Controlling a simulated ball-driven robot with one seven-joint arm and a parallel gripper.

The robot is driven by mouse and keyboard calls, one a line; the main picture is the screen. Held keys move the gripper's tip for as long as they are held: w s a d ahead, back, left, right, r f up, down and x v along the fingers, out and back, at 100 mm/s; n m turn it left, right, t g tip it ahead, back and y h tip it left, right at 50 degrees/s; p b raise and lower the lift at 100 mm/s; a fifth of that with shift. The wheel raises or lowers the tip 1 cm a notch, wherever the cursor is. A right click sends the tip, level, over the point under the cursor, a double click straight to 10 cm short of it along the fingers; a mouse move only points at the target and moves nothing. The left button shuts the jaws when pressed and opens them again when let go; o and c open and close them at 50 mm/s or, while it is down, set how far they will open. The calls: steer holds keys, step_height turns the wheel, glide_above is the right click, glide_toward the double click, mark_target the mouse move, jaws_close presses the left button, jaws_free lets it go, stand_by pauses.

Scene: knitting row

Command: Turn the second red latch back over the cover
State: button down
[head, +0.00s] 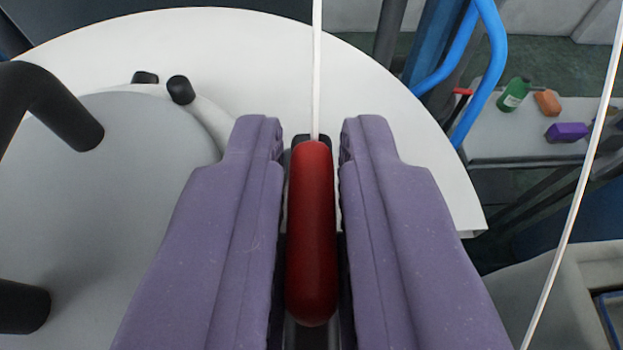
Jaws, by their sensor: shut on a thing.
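A red latch (311,235), a rounded bar, stands between the two purple fingers of my gripper (311,150) in the middle of the head view. The fingers are shut on it, one on each side, and its long side points away from me. Dark parts show under and behind the latch. The grey round cover (150,200) fills the left side, on a white round top (260,60). The latch's base and where it sits over the cover's edge are mostly hidden by my fingers.
Black handles (60,110) stand up from the cover at left, with small black knobs (180,90) at its far edge. A thin white yarn (317,60) runs up behind the latch. A blue tube frame (485,60) and a shelf with a green bottle (513,95) stand beyond, right.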

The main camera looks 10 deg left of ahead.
steer(key=shift+a+r+m+h+p, duration=0.1)
steer(key=shift+r+m+h+p, duration=0.35)
steer(key=shift+p, duration=2)
steer(key=shift+a+r+m+h+p, duration=0.15)
steer(key=shift+m+h+p, duration=0.6)
steer(key=shift+p, duration=1.65)
steer(key=m+h+p, duration=0.1)
steer(key=h+p, duration=0.1)
steer(key=p, duration=0.3)
steer(key=shift+d, duration=0.1)
steer(key=m+h+p, duration=0.1)
steer(key=p, duration=0.3)
steer(key=shift+f, duration=0.1)
steer(key=shift+f+m+h+p, duration=0.15)
steer(key=shift+m+h+p, duration=0.45)
steer(key=shift+f+m+g+h, duration=0.35)
steer(key=shift+m+h, duration=0.15)
steer(key=shift+h, duration=0.1)
steer(key=shift+f+m+h+b, duration=0.15)
steer(key=shift+m+h+b, duration=0.45)
steer(key=shift+b, duration=0.25)
steer(key=shift+d+m+g+b, duration=0.1)
steer(key=shift+m+g+b, duration=0.2)
steer(key=shift+g+b, duration=0.05)
